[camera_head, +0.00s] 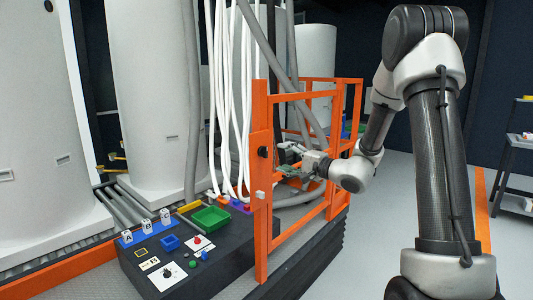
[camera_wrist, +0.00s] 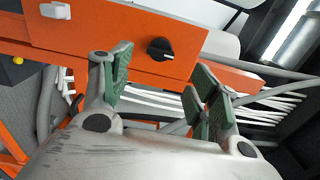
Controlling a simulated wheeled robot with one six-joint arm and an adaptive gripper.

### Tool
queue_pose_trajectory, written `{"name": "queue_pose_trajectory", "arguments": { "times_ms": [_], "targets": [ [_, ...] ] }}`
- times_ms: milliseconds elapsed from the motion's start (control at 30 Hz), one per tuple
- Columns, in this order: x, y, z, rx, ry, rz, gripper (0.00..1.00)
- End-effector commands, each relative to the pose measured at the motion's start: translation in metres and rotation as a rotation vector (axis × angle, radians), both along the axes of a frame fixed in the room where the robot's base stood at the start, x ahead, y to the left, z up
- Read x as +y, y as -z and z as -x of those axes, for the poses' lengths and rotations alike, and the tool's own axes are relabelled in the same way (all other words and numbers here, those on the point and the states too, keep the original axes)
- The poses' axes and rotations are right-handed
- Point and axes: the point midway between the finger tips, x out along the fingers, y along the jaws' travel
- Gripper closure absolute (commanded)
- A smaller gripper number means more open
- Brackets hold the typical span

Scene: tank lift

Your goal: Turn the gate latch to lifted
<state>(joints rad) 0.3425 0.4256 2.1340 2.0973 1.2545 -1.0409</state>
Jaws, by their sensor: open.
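The gate latch is likely the round black knob (camera_wrist: 161,49) on the orange gate post in the wrist view. A pale mark on it points right in that picture. The head view shows the knob (camera_head: 264,152) on the near post of the orange gate (camera_head: 261,215). My gripper (camera_wrist: 163,66) is open and empty. In the wrist view its green-padded fingers lie on either side of the knob, which appears beyond the tips, apart from them. In the head view my gripper (camera_head: 287,160) is right of the knob, partly seen behind gate bars.
A white block (camera_head: 260,196) sits lower on the post. White hoses hang behind. Clear floor lies right.

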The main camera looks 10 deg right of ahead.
Motion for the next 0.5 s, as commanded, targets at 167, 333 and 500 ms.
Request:
{"name": "queue_pose_trajectory", "arguments": {
  "times_ms": [167, 333, 500],
  "targets": [
    [0.01, 0.0, -0.011, -0.022, -0.007, 0.032, 0.39],
    [0.029, 0.0, -0.035, -0.02, -0.009, 0.03, 0.39],
    [0.042, 0.0, -0.054, -0.02, -0.008, 0.03, 0.39]
  ]
}}
